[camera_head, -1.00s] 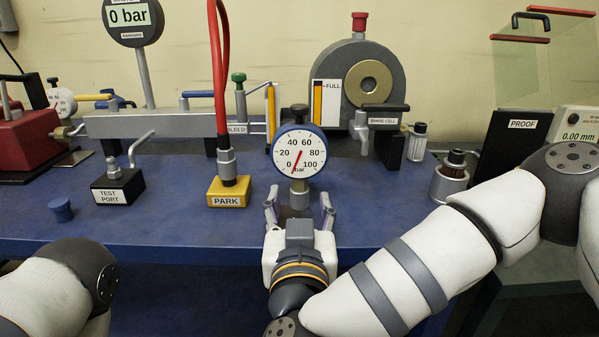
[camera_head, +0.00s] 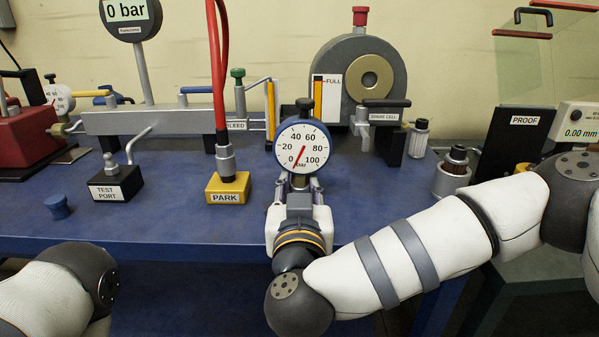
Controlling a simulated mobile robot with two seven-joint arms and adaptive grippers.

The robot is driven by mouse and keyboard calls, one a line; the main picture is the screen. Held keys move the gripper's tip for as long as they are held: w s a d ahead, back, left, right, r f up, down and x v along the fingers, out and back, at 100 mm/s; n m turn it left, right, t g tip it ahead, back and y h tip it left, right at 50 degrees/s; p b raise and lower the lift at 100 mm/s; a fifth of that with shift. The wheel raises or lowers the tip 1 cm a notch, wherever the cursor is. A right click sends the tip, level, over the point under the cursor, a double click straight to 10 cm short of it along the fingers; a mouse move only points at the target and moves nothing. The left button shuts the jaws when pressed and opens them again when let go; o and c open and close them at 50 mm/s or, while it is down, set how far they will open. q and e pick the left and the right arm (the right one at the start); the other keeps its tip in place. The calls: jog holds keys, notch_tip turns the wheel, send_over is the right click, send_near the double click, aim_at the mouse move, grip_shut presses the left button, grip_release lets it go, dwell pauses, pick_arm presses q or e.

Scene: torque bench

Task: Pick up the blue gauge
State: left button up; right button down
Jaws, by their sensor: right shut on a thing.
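The blue gauge (camera_head: 303,147) has a round white dial in a blue rim, marked up to 100, with a red needle and a black knob on top. It stands upright near the front of the blue bench. My right gripper (camera_head: 302,184) is shut on its lower part, just under the dial. The dial and the gripper's body partly hide the fingertips and the gauge's base, so I cannot tell whether it is clear of the bench. My left arm shows at the lower left, but its gripper is outside the view.
The yellow PARK block (camera_head: 228,188) with a red hose stands left of the gauge. The TEST PORT block (camera_head: 116,184) and a blue cap (camera_head: 57,206) are farther left. A metal cup (camera_head: 452,175) stands right. The manifold (camera_head: 150,121) and round grey housing (camera_head: 360,80) are behind.

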aim_at(299, 164)
notch_tip(299, 164, up, 4)
jog(key=shift+f+p, duration=0.1)
jog(key=shift+p, duration=0.25)
pick_arm(q)
jog(key=w+r+t+p, duration=0.2)
jog(key=w+r+p, duration=0.1)
jog(key=w+r, duration=0.2)
jog(key=shift+w+r, duration=0.15)
jog(key=shift+w, duration=0.05)
pick_arm(e)
jog(key=s+r, duration=0.9)
jog(key=s, duration=0.5)
jog(key=shift+r, duration=0.15)
